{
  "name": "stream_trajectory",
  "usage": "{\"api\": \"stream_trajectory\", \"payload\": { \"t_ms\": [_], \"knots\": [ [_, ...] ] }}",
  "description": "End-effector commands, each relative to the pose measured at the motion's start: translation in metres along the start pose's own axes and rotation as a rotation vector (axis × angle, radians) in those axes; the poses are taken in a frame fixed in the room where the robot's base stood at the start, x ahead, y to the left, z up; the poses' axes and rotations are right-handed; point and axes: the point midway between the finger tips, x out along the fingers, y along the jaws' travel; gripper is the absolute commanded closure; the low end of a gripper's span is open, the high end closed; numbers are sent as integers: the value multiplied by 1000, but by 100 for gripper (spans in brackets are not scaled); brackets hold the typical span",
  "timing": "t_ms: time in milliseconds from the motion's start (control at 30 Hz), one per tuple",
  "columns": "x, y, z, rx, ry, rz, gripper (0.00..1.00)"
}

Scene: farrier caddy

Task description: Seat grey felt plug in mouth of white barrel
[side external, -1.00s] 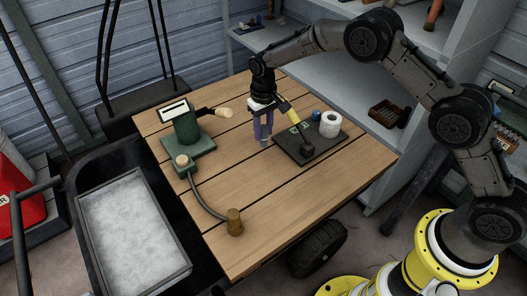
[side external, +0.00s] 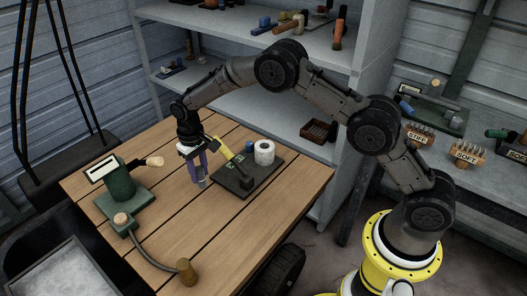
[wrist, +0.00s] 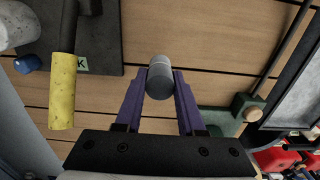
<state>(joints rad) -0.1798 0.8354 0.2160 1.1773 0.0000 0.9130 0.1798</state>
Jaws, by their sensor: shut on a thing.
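My gripper (side external: 200,178) has purple fingers pointing down over the wooden table, just left of the dark board. In the wrist view my gripper (wrist: 160,82) is shut on the grey felt plug (wrist: 160,76), a grey cylinder with a paler end between the fingertips. A little of the plug (side external: 202,184) shows below the fingers in the side view; I cannot tell its exact height above the table. The white barrel (side external: 264,147) stands upright on the board's far right, its dark mouth facing up, apart from my gripper. Part of the barrel (wrist: 14,28) shows at the wrist view's upper left.
The dark board (side external: 266,174) also carries a small blue piece (side external: 249,146) and a yellow-handled tool (side external: 221,147) with a dark head, standing between my gripper and the barrel. A green stand (side external: 121,188) is at left. The table's front middle (side external: 232,229) is clear.

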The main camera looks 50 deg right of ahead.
Motion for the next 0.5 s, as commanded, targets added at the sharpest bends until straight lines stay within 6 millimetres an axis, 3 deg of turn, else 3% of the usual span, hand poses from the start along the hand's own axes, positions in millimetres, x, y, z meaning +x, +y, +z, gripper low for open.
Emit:
{"api": "stream_trajectory", "payload": {
  "t_ms": [333,500],
  "knots": [
    [-6,0,-1,0,2,0,100],
    [-45,0,-2,0,8,-1,100]
  ]
}}
